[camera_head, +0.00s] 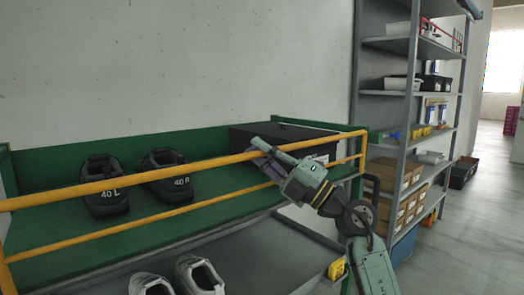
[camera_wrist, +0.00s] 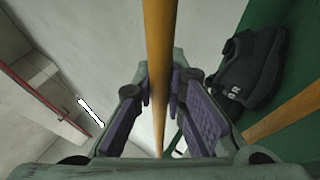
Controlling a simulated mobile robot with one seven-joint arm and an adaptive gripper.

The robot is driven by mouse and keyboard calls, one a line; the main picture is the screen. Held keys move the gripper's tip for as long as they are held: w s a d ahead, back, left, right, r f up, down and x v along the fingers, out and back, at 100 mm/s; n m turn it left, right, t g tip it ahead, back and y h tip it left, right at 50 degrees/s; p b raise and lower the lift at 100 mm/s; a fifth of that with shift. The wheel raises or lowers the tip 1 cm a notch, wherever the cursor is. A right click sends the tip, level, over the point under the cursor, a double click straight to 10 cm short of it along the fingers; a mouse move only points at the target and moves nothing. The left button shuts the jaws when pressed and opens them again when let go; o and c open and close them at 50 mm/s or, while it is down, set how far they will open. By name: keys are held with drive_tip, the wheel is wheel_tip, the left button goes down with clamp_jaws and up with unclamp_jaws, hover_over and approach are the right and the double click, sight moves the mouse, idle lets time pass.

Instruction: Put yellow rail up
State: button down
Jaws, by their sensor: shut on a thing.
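The yellow rail (camera_head: 222,161) runs across the front of the green shelf in the head view, with an upper bar and a lower bar (camera_head: 150,220). The upper bar stands above the shelf surface, level with the shoes. My gripper (camera_head: 262,160) is on the upper bar, right of its middle. In the wrist view the upper bar (camera_wrist: 160,60) passes between the purple finger pads of my gripper (camera_wrist: 162,105), which is shut on it. The far side of the grasp is hidden in the head view.
Black shoes (camera_head: 103,185) marked 40 L and 40 R and a black box (camera_head: 280,138) are on the green shelf (camera_head: 50,165). Light shoes (camera_head: 198,275) are on the grey level below. A grey rack (camera_head: 410,90) with boxes stands at the right.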

drive_tip(key=shift+a+f, duration=0.2)
drive_tip(key=shift+f, duration=0.15)
drive_tip(key=c, duration=1.9)
unclamp_jaws()
drive_tip(key=shift+w, duration=0.1)
drive_tip(key=o, duration=0.3)
drive_tip(key=shift+r, duration=0.1)
drive_tip(key=shift+d, duration=0.1)
drive_tip(key=shift+d, duration=0.1)
drive_tip(key=v, duration=1.1)
drive_tip(key=shift+d+f, duration=0.3)
